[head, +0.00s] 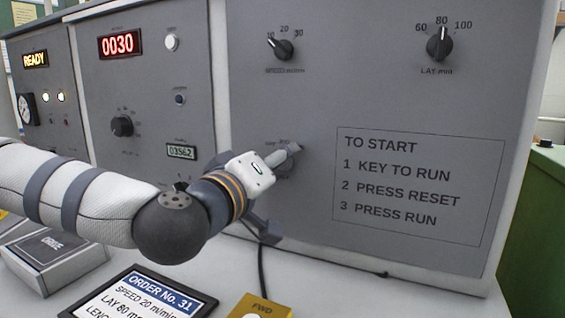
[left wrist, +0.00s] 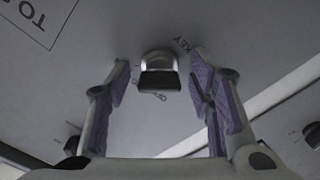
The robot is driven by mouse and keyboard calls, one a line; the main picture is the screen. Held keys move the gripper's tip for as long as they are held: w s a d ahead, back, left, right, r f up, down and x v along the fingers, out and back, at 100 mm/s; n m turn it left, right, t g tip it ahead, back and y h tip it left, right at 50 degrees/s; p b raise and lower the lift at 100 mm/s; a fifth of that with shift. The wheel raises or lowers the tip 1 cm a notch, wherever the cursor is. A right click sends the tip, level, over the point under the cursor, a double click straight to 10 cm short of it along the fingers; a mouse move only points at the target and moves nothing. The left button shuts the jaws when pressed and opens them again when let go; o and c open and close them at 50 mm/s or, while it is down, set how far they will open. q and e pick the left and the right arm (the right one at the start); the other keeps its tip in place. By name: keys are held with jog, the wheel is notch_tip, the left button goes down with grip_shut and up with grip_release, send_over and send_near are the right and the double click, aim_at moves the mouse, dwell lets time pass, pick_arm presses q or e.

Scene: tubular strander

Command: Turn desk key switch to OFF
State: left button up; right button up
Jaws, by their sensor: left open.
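In the left wrist view the key switch (left wrist: 159,66) is a silver collar with a dark key bow on the grey panel. Printed letters, including KEY, stand around it. My left gripper (left wrist: 160,82) is open, with its purple-padded fingers on either side of the key and a visible gap to each. In the head view my left gripper (head: 281,192) is at the desk panel (head: 400,100), and its upper finger mostly hides the key switch. I cannot read the key's exact position. My right gripper is not in view.
Above the key switch are the speed knob (head: 282,48) and lay knob (head: 440,45). A start instruction label (head: 420,190) is to the right. An order card (head: 140,296) and a yellow FWD box (head: 260,306) lie on the desktop below. A black cable (head: 262,270) hangs behind the gripper.

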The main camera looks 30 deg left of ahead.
pick_arm(q)
jog(key=shift+s, duration=0.1)
jog(key=shift+c, duration=1.4)
grip_shut()
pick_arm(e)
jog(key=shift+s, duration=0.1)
